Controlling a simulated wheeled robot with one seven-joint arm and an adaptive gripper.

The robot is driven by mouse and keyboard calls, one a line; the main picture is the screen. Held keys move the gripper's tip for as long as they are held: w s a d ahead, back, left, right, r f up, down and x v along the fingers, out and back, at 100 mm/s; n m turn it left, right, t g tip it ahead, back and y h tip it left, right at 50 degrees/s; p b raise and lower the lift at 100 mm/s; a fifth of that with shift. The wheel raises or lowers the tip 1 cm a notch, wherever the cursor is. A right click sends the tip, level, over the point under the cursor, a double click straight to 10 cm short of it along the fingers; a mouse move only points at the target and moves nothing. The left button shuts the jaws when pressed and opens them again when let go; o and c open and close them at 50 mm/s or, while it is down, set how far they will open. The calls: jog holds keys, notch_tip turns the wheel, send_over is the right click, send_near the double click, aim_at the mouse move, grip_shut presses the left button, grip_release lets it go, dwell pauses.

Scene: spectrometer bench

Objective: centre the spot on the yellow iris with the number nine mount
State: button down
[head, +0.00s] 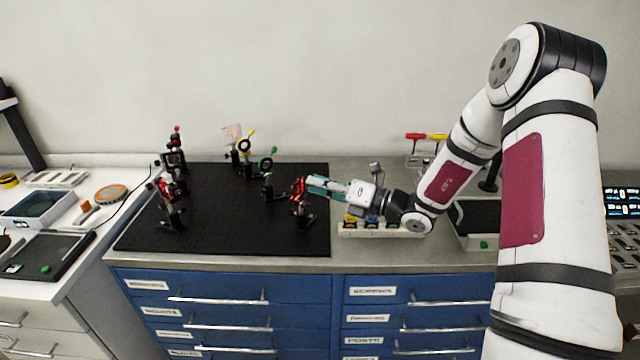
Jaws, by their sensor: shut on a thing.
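The yellow iris (245,145), a ring with a yellow lever, stands on a post toward the back of the black breadboard (225,215). My gripper (304,186) reaches in from the right and is shut on a red part of a black mount (303,214) at the board's right side. The fingers partly hide this mount. Its number cannot be read, so I cannot tell whether it is number nine. No light spot can be made out on the yellow iris at this size.
A green-levered iris (267,163) stands just left of my gripper. More mounts (172,214) stand along the board's left side, with a red-topped post (175,139) behind. A pale tray with yellow and blue items (372,228) lies below my wrist. The board's front middle is clear.

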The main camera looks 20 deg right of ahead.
jog(key=shift+d+f+m, duration=0.1)
jog(key=shift+d+m, duration=0.05)
jog(key=shift+m, duration=0.15)
jog(key=c, duration=1.6)
grip_release()
jog(key=shift+o, duration=0.2)
jog(key=v, duration=1.2)
